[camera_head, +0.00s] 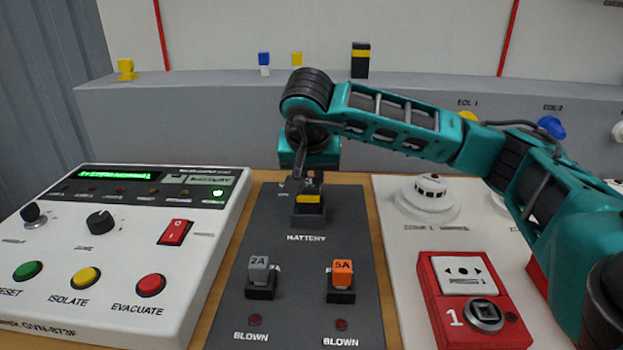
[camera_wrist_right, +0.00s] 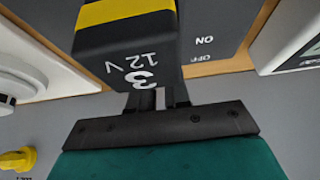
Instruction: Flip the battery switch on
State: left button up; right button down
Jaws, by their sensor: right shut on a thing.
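My right gripper (camera_head: 308,182) comes in from the right and is over the battery holder on the dark grey panel (camera_head: 290,250). It is shut on a black battery (camera_head: 310,199) with a yellow band, at the BATTERY label. In the right wrist view the battery (camera_wrist_right: 125,45) reads "3" and "12 V" and sits between the fingers (camera_wrist_right: 158,98). ON and OFF labels show on the dark panel (camera_wrist_right: 228,25) beside the battery. The switch lever itself is hidden or cannot be made out in either view. My left gripper is not in view.
A white control panel (camera_head: 200,250) with buttons stands left. Grey 2A (camera_head: 259,271) and orange 5A (camera_head: 342,273) fuses stand in front. A red call point (camera_head: 440,275) and a detector (camera_head: 428,195) are right. Another black-yellow block (camera_head: 360,60) stands on the rear ledge.

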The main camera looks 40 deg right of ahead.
jog(key=c, duration=1.1)
grip_release()
jog(key=shift+r, duration=0.1)
jog(key=p+v, duration=0.3)
jog(key=v, duration=0.9)
jog(key=shift+s+a+r, duration=0.1)
jog(key=shift+s+r, duration=0.05)
jog(key=shift+r, duration=0.05)
jog(key=shift+s+a+r, duration=0.1)
jog(key=shift+r, duration=0.05)
